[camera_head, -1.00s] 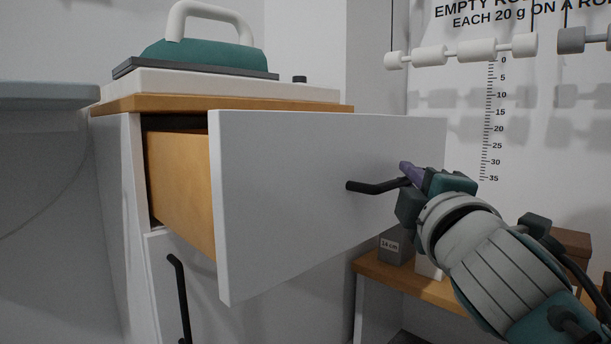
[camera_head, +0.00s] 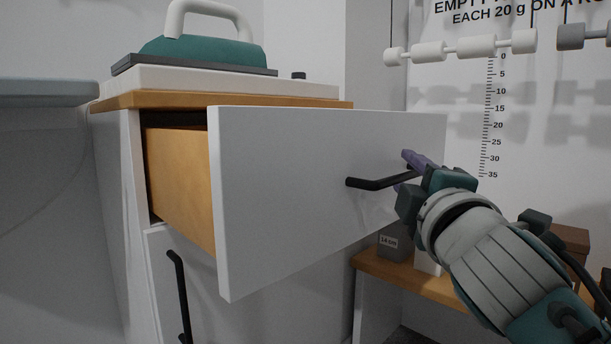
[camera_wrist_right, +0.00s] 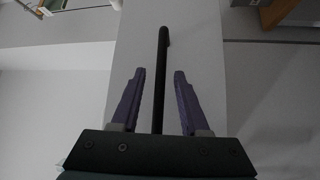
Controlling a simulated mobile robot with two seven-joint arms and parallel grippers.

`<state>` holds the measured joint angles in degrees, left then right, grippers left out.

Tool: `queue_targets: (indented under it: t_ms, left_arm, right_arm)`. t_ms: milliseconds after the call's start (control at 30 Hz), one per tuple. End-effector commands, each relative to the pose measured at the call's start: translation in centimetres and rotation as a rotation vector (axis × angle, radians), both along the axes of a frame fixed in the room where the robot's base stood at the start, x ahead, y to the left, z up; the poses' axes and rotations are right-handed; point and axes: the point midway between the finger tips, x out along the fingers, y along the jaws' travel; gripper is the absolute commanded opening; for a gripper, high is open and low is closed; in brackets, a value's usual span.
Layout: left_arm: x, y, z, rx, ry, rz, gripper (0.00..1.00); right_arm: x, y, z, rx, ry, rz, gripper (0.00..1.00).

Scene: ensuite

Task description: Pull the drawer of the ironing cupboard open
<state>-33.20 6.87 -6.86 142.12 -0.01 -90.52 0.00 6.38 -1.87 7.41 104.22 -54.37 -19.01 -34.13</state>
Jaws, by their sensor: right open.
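The ironing cupboard (camera_head: 125,205) has a white body and a wooden top. Its upper drawer (camera_head: 280,190) stands well pulled out, its wooden side showing. The drawer's black bar handle (camera_head: 372,183) is on the white front. My right gripper (camera_head: 408,172) is at the handle's right end. In the right wrist view the black handle (camera_wrist_right: 161,75) runs between the two purple fingers of my right gripper (camera_wrist_right: 158,90), with a gap on each side. The right gripper is open. The drawer's inside is mostly hidden behind its front. My left gripper is not in view.
A teal iron (camera_head: 200,50) stands on a white slab on the cupboard top. A lower front has a black handle (camera_head: 180,295). A low wooden shelf (camera_head: 425,285) with a grey block (camera_head: 394,245) is behind my right gripper. White rollers (camera_head: 465,47) hang before a scale.

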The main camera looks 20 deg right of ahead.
Motion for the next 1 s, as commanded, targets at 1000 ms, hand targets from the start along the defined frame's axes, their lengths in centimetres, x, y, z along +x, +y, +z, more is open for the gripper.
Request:
queue_targets:
  t_ms: [1000]
  left_arm:
    - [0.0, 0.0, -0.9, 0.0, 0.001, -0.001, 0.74]
  right_arm:
    - [-9.0, 3.8, -1.3, 0.0, 0.0, 0.0, 0.45]
